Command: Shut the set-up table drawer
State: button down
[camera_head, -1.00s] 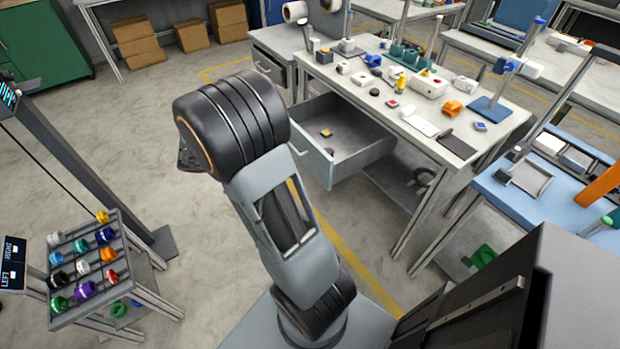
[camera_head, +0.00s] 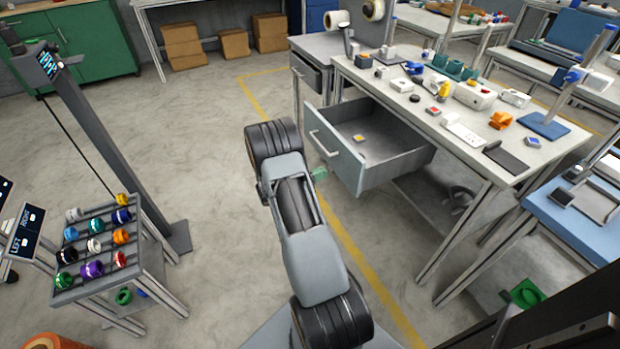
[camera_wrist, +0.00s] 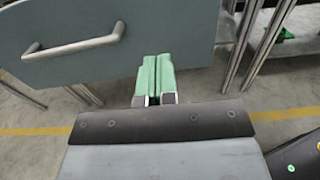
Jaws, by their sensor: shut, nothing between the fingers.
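The set-up table drawer (camera_head: 375,172) is pulled well out under the left end of the white-topped set-up table (camera_head: 455,135). Its grey front with a bar handle faces my arm, and a small box with an orange mark lies inside. In the wrist view the drawer front (camera_wrist: 170,40) fills the upper left, with the handle (camera_wrist: 75,46) left of the fingers. My gripper (camera_wrist: 157,68) is shut and empty, its green fingertips together at the lower edge of the front; I cannot tell whether they touch it. In the head view the gripper (camera_head: 320,174) shows just beside the drawer front.
Another drawer unit (camera_head: 308,75) stands left of the set-up table. A rack of coloured rings (camera_head: 97,245) and a dark post (camera_head: 115,130) are at the left. A blue table (camera_head: 570,220) is at the right. The floor left of the drawer is clear.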

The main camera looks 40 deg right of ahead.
aim_at(346, 164)
jog(key=x, duration=0.7)
jog(key=shift+s+d, duration=0.15)
jog(key=shift+d, duration=0.15)
